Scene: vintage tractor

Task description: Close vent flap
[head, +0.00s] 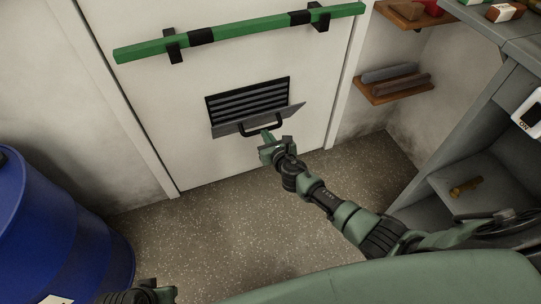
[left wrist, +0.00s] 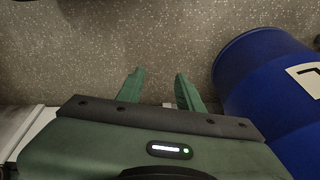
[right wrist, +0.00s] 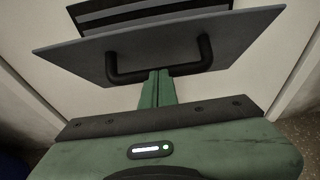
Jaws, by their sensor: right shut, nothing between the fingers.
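The vent flap (head: 258,121) is a grey panel with a black handle, hanging open and tilted outward below the dark slatted vent opening (head: 248,100) in the white door. In the right wrist view the flap (right wrist: 235,32) fills the top, with its black U-shaped handle (right wrist: 204,58). My right gripper (head: 267,138) is at the handle, just below the flap. In the right wrist view its fingers (right wrist: 158,78) are together, with their tips at the middle of the handle; whether they touch it I cannot tell. My left gripper (left wrist: 160,82) is open and empty, over the speckled floor.
A green bar (head: 245,28) crosses the door (head: 160,100) above the vent. A blue barrel (head: 50,215) stands at the left. Small wooden shelves (head: 395,88) and a grey workbench (head: 470,110) are at the right. The floor before the door is clear.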

